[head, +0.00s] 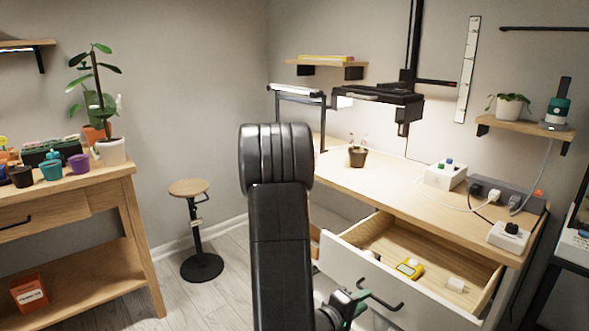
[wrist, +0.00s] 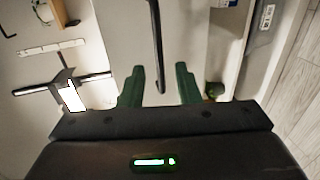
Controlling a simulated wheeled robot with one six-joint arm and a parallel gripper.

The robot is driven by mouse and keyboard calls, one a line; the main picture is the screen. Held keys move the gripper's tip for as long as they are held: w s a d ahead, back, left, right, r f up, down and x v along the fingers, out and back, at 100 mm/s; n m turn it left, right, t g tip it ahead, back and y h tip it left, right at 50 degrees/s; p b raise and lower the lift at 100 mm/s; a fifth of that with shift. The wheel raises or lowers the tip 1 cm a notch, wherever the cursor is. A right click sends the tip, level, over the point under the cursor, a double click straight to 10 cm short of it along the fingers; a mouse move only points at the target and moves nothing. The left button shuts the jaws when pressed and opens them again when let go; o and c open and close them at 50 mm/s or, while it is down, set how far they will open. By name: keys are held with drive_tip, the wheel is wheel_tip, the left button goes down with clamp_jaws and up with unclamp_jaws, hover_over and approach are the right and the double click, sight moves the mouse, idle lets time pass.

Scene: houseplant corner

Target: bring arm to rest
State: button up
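My arm rises dark and jointed in the middle of the head view, bent over at the top. My gripper (head: 352,303) is low in the head view, in front of the open drawer (head: 345,255) and close to its black handle (head: 382,294). In the wrist view, the two green fingers of my gripper (wrist: 159,84) stand apart with nothing held between them. A dark bar (wrist: 156,45) shows in line with the gap. I cannot tell what it belongs to or how far off it is.
The drawer holds a yellow device (head: 410,268) and small items. The workbench (head: 400,190) carries a small pot (head: 357,156) and power strips. A stool (head: 189,188) stands left of my arm. A plant table (head: 75,190) is farther left. Floor shows between stool and table.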

drive_tip(key=shift+x, duration=1.7)
drive_tip(key=shift+r, duration=0.1)
